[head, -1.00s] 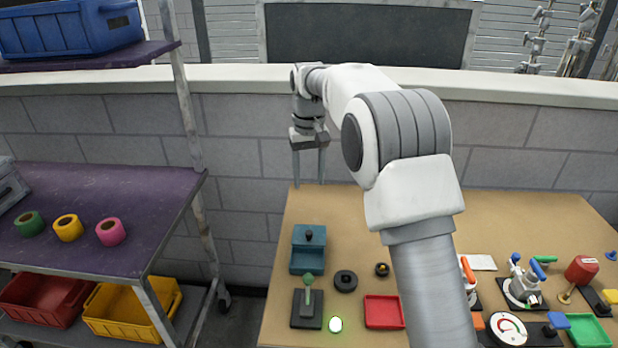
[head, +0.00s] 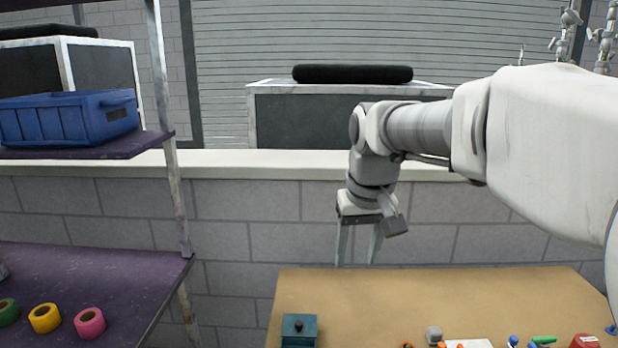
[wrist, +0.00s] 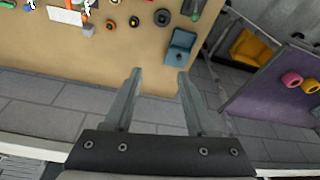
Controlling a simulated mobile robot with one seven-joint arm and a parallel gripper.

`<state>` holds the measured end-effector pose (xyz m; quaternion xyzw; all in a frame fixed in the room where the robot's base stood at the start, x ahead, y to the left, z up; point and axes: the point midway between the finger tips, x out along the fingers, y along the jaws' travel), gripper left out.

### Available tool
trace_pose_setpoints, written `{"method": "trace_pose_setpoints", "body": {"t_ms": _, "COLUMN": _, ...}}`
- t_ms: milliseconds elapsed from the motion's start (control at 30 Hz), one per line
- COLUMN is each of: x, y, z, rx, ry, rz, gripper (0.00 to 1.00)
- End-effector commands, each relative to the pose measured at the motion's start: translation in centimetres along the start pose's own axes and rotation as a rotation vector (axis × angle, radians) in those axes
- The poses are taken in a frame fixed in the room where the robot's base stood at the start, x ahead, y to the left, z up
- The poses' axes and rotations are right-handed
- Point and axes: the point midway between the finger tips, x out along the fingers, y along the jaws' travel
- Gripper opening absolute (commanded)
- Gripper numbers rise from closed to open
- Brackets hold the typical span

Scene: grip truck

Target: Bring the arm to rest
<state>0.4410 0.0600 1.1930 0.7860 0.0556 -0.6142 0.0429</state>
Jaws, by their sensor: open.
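My gripper (head: 357,262) hangs pointing down over the back edge of the wooden table (head: 430,295), in front of the grey block wall. Its two grey fingers stand apart with nothing between them. The wrist view also shows my open gripper (wrist: 159,75), with table edge and floor tiles beyond the fingers. My arm reaches in from the right side of the head view. A teal box with a dark knob (head: 299,329) sits on the table below and left of the gripper, apart from it.
A purple shelf (head: 95,270) at left carries green, yellow and pink (head: 89,323) tape rolls. A blue crate (head: 68,118) sits on the upper shelf. Small tools crowd the table's near right, cut off by the frame. The table's back middle is bare.

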Motion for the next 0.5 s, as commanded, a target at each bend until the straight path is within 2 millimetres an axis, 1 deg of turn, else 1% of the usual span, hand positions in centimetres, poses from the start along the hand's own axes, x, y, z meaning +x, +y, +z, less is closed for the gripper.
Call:
{"method": "trace_pose_setpoints", "body": {"t_ms": 33, "x": -0.9, "y": 0.4, "z": 1.3, "rx": 0.009, "ry": 0.017, "rz": 0.002, "gripper": 0.56}}
{"method": "trace_pose_setpoints", "body": {"t_ms": 200, "x": -2.7, "y": 1.4, "z": 5.4, "rx": 0.037, "ry": 0.068, "rz": 0.011, "gripper": 0.56}}
{"method": "trace_pose_setpoints", "body": {"t_ms": 333, "x": -3.5, "y": 2.0, "z": 8.7, "rx": 0.058, "ry": 0.108, "rz": 0.018, "gripper": 0.56}}
{"method": "trace_pose_setpoints", "body": {"t_ms": 500, "x": -3.8, "y": 2.6, "z": 12.9, "rx": 0.085, "ry": 0.158, "rz": 0.029, "gripper": 0.56}}
